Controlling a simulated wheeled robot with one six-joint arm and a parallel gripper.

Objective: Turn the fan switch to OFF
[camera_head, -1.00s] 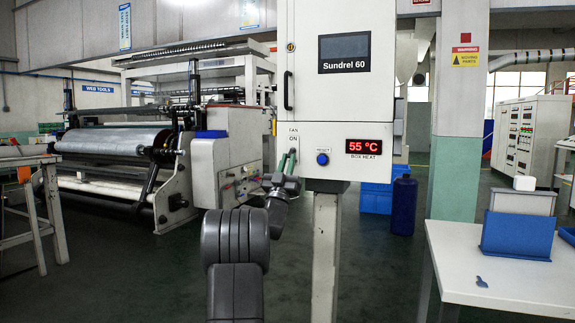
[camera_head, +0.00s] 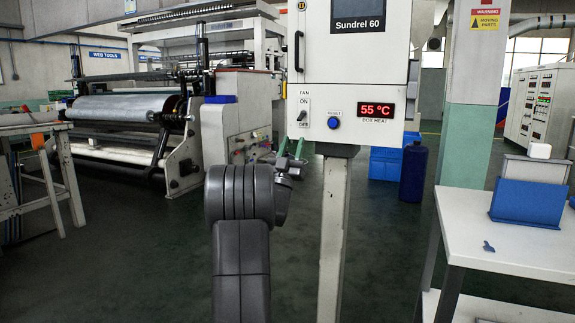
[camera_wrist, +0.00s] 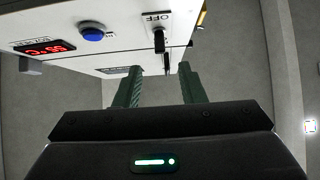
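The fan switch (camera_head: 302,115) is a small dark lever on the front of the white control box, between an ON label above and an OFF label below. Its lower end seems to slant toward OFF, but it is too small to be sure. In the wrist view the lever (camera_wrist: 159,40) shows beside an upside-down OFF label. My gripper (camera_head: 291,145) is below the switch, near the box's bottom edge, apart from the lever. In the wrist view my gripper (camera_wrist: 160,72) has two green fingers spread with nothing between them.
A blue reset button (camera_head: 334,123) and a red 55 °C display (camera_head: 377,110) are right of the switch. A pale post (camera_head: 333,230) supports the box. A white table (camera_head: 490,245) with a blue holder (camera_head: 527,203) stands at right. A large roll machine (camera_head: 125,107) stands at left.

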